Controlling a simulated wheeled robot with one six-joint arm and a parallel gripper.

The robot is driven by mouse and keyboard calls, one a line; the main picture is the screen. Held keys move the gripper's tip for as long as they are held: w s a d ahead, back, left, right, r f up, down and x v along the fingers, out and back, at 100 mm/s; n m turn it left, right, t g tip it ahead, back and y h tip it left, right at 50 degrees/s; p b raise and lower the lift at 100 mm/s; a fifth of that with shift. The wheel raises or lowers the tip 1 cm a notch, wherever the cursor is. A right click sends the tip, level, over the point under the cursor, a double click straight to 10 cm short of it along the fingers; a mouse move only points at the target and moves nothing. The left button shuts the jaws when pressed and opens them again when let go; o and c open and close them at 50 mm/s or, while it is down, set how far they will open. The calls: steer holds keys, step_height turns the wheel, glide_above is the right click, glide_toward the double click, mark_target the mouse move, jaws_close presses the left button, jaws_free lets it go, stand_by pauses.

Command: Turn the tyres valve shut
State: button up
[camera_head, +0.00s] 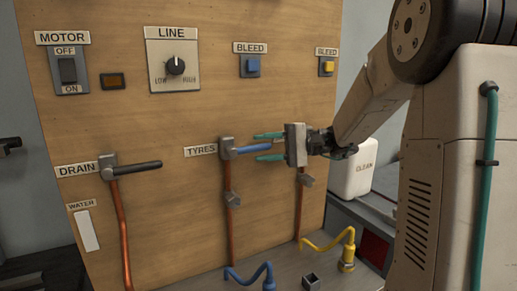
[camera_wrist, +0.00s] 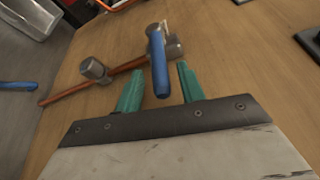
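The tyres valve has a grey body (camera_head: 228,148) on a vertical copper pipe, right of the TYRES label (camera_head: 202,150). Its blue lever (camera_head: 253,149) points right, across the pipe. My gripper (camera_head: 258,147) comes in from the right with its green fingers above and below the lever. In the wrist view the blue lever (camera_wrist: 160,78) reaches in between the two fingertips (camera_wrist: 160,69), with a gap on each side. My gripper is open and appears to touch nothing.
The drain valve with a black lever (camera_head: 137,167) is at the left. A blue hooked pipe (camera_head: 254,274) and a yellow one (camera_head: 347,256) stand on the ledge. A white CLEAN container (camera_head: 352,177) is behind my arm.

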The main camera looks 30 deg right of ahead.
steer(key=v, duration=0.5)
steer(key=shift+s+d, duration=0.15)
steer(key=shift+d, duration=0.25)
steer(key=s+a+f+n+g+h, duration=0.3)
steer(key=s+a+g+h, duration=0.25)
steer(key=s+a, duration=0.75)
steer(key=s+f+n+h, duration=0.1)
steer(key=s+f+h, duration=0.2)
steer(key=s+h, duration=0.2)
steer(key=s+d+f+n+h, duration=0.1)
steer(key=s+f+h, duration=0.3)
steer(key=s, duration=0.5)
steer(key=shift+s+d+n+h, duration=0.3)
steer(key=shift+s+n+h, duration=0.1)
steer(key=shift+n+h, duration=0.45)
